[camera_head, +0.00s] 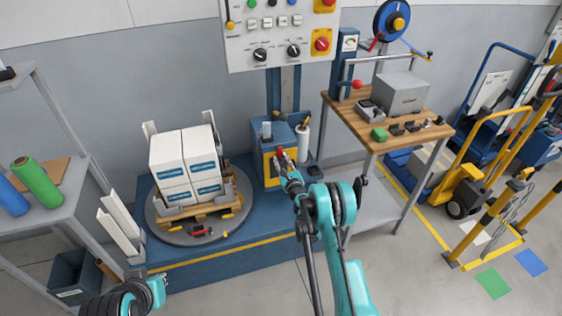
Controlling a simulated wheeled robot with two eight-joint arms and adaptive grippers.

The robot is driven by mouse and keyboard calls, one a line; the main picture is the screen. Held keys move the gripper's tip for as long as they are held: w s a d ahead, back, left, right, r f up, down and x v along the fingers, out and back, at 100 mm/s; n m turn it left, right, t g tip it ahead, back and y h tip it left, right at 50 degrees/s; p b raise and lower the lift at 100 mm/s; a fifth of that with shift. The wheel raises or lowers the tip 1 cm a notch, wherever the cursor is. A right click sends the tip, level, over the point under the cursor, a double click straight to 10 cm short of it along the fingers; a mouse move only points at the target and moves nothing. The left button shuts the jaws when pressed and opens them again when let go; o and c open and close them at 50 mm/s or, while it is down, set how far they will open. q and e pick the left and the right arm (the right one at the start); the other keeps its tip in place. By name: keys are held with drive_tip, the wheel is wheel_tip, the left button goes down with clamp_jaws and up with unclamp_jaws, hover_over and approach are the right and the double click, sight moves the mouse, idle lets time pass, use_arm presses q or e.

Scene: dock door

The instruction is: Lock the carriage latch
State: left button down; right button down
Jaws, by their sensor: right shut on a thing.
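The carriage is a blue box with a yellow front (267,172) on the mast behind the turntable. The carriage latch (280,150) shows as a small red-tipped handle at that yellow front. My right gripper (282,158) is at the handle and shut on it; the fingers hide most of the latch, so its exact position is unclear. My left gripper (156,290) is low at the bottom left, far from the carriage. Its fingers are too small and turned to tell whether they are open.
A turntable (160,230) carries a pallet of white boxes (185,165) left of the carriage. A control panel (280,35) hangs above. A wooden workbench (385,135) stands to the right, a shelf with film rolls (38,183) to the left. Floor at the front is clear.

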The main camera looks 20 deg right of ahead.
sight(281, 159)
drive_tip(key=shift+a, duration=0.2)
drive_tip(key=c, duration=1.4)
unclamp_jaws()
drive_tip(key=shift+d+r, duration=0.1)
drive_tip(key=shift+r, duration=0.3)
wheel_tip(281, 159, up, 9)
drive_tip(key=shift+r, duration=0.1)
